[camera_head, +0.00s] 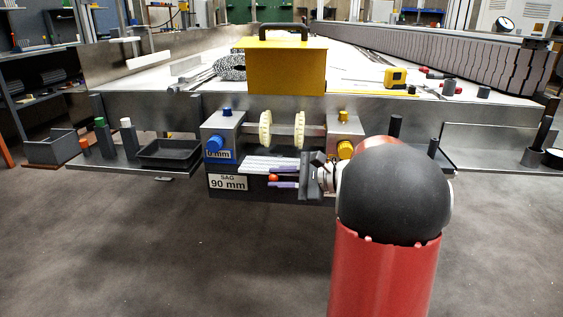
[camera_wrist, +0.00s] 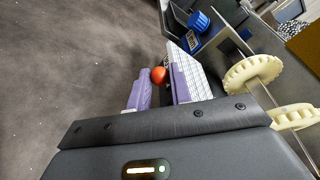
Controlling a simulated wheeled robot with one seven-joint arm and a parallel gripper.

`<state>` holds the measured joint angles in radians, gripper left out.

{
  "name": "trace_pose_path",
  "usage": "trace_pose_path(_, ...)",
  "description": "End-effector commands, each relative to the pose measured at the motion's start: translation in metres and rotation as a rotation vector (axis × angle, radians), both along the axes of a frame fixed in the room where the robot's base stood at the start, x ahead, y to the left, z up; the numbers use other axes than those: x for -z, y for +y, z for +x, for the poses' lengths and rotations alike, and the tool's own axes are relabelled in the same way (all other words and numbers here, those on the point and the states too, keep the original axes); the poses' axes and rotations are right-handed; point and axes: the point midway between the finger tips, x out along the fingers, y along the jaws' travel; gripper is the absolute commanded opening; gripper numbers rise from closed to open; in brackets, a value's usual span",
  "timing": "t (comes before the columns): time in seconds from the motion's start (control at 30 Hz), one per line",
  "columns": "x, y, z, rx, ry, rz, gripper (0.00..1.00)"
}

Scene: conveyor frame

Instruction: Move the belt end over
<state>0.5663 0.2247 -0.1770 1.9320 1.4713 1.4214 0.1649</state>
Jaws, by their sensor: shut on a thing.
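My gripper (camera_head: 275,178) reaches in from the right, below the conveyor's end rollers. In the wrist view my gripper (camera_wrist: 158,85) has its two purple fingers close together around a small red-orange ball-like knob (camera_wrist: 159,75). The knob also shows in the head view (camera_head: 273,178). A white ribbed belt end (camera_wrist: 196,78) lies right beside one finger. In the head view the belt end (camera_head: 262,162) sticks out just above the fingers. Whether the knob is fixed to the belt is hidden. Two cream toothed wheels (camera_head: 281,130) stand on a shaft above.
A steel block with a blue knob (camera_head: 214,143) and one with a yellow knob (camera_head: 345,149) flank the wheels. A "SAG 90 mm" label (camera_head: 228,182) is below. A yellow box (camera_head: 285,70) stands on the conveyor. A black tray (camera_head: 169,152) is at left. The floor in front is clear.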

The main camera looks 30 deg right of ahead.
Motion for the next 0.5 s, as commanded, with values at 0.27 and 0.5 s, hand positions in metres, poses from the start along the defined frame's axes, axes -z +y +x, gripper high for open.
trace_pose_path(0.27,-0.023,-0.005,0.003,0.011,-0.004,-0.004,0.08)
trace_pose_path(0.5,-0.025,-0.006,0.004,0.011,-0.003,-0.003,0.08)
